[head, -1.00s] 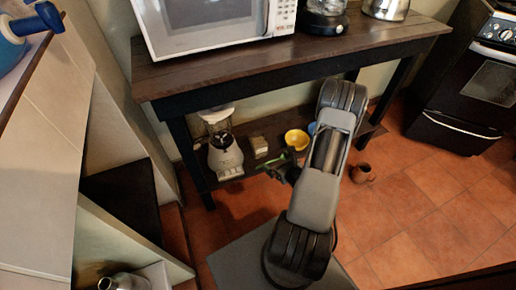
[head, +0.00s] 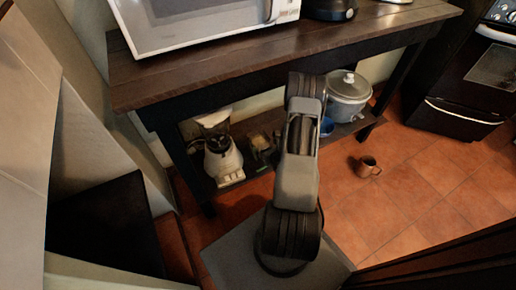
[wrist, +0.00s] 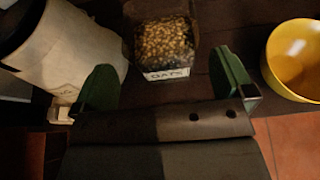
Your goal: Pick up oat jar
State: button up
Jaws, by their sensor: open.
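The oat jar (wrist: 163,42) is a clear container of tan oats with a dark-and-white label reading OATS. It stands on the dark lower shelf, straight ahead in the wrist view. In the head view a small see-through shape just left of my arm looks like the same jar (head: 262,149). My gripper (wrist: 166,72) is open, with its green fingers spread left and right of the jar's near end. I cannot tell whether the jar is between the fingers or just beyond them. In the head view my arm hides the gripper.
A white blender (head: 222,160) stands close left of the jar; its pale body (wrist: 75,45) is near the left finger. A yellow bowl (wrist: 295,60) lies to the right. A lidded pot (head: 348,95) is on the shelf's right. A brown mug (head: 367,167) sits on the floor.

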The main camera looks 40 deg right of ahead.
jog(key=b+x, duration=0.2)
jog(key=x, duration=0.4)
dwell(0.3)
jog(key=shift+d+r, duration=0.1)
jog(key=c, duration=1.3)
